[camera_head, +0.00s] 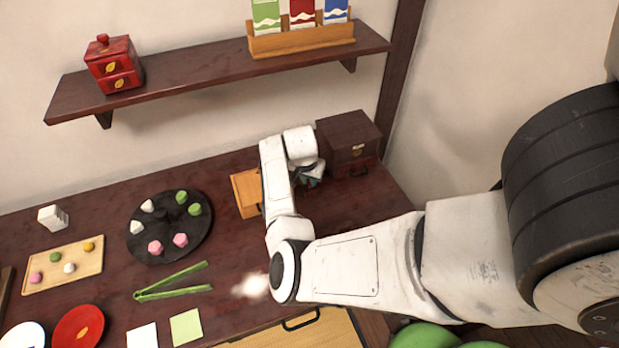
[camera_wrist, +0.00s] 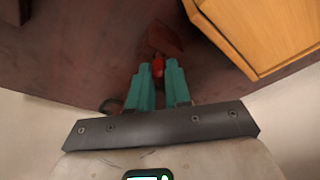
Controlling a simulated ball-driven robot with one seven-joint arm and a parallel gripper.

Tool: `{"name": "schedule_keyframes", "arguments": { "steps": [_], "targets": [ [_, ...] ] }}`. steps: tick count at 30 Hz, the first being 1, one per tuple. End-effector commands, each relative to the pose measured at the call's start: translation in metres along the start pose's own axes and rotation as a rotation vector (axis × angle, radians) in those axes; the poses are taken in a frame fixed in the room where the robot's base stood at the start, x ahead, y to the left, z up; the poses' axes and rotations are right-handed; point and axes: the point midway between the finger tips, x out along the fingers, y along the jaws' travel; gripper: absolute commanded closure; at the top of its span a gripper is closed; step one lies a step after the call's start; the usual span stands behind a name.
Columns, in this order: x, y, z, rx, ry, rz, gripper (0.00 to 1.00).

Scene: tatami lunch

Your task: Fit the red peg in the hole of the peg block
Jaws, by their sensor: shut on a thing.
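My gripper (camera_wrist: 158,72) has its two teal fingers shut on the red peg (camera_wrist: 158,66), whose red end shows between the fingertips in the wrist view. In the head view my gripper (camera_head: 312,182) is mostly hidden behind my arm, and the peg does not show. A small dark reddish-brown block shape (camera_wrist: 168,38) lies on the table just beyond the fingertips; it may be the peg block, but no hole can be made out. I cannot tell whether the peg touches it.
An orange wooden box (camera_head: 246,192) stands beside my arm and shows in the wrist view (camera_wrist: 265,35). A dark drawer box (camera_head: 348,140) stands behind my gripper. A black round tray (camera_head: 150,243), green tongs (camera_head: 172,283) and a wooden tray (camera_head: 90,272) are to the left.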

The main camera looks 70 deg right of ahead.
Motion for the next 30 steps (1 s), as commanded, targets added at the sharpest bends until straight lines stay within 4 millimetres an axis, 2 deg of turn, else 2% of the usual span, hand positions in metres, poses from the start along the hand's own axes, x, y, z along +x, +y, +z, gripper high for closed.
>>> {"name": "schedule_keyframes", "arguments": {
  "steps": [27,28,30],
  "targets": [
    [0.015,0.000,0.004,0.000,0.000,0.000,1.00],
    [0.014,0.000,0.004,0.000,0.000,0.000,0.79],
    [0.014,0.000,0.004,0.000,0.000,0.000,0.72]
  ]
}}
